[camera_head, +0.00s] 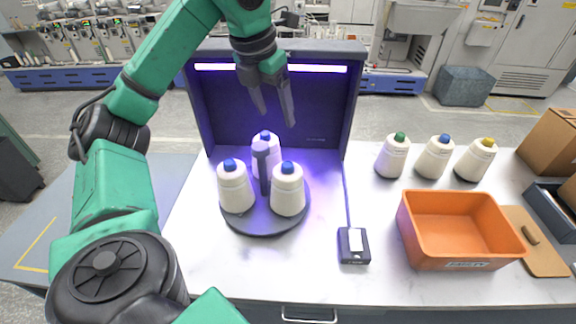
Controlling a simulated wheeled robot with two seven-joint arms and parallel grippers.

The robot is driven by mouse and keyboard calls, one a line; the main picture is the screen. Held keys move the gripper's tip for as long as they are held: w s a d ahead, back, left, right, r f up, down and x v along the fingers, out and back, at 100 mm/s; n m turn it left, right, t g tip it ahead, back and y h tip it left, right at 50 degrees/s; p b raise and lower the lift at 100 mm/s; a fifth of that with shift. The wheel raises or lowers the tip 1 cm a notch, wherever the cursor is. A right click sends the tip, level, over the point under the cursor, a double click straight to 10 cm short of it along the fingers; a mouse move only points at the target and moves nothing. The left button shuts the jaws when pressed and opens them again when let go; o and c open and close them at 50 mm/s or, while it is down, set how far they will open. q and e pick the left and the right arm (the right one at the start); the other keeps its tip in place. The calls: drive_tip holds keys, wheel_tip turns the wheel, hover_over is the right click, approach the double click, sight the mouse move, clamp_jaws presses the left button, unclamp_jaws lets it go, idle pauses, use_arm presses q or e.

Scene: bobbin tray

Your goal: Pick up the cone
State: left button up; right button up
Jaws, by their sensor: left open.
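Three white cones with blue tops stand upright on a round dark tray (262,225) around a grey centre post (262,165): a left cone (235,190), a right cone (288,192) and a back cone (268,160), which the post partly hides. Three more cones stand on the table at the right: one with a green top (392,158), one with a blue top (434,160) and one with a yellow top (475,162). My left gripper (274,110) is open and empty, pointing down above the back cone, apart from it. My right gripper is not in view.
A dark box-shaped hood (330,110) with a light bar stands behind the tray. An orange bin (460,225) sits at the right, beside a brown board (540,245). A small black device (353,258) with a cable lies near the front. White table (330,275) is bare around it.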

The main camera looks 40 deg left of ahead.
use_arm(q)
wheel_tip(320, 180, down, 3)
drive_tip(key=b, duration=0.6)
approach(287, 164)
drive_tip(key=p+x, duration=0.2)
drive_tip(key=x, duration=0.6)
drive_tip(key=shift+w+f, duration=0.1)
drive_tip(key=shift+f, duration=0.1)
clamp_jaws()
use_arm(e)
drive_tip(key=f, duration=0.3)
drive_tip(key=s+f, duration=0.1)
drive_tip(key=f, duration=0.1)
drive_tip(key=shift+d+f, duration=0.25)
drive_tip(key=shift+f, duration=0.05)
use_arm(q)
drive_tip(key=shift+r, duration=0.1)
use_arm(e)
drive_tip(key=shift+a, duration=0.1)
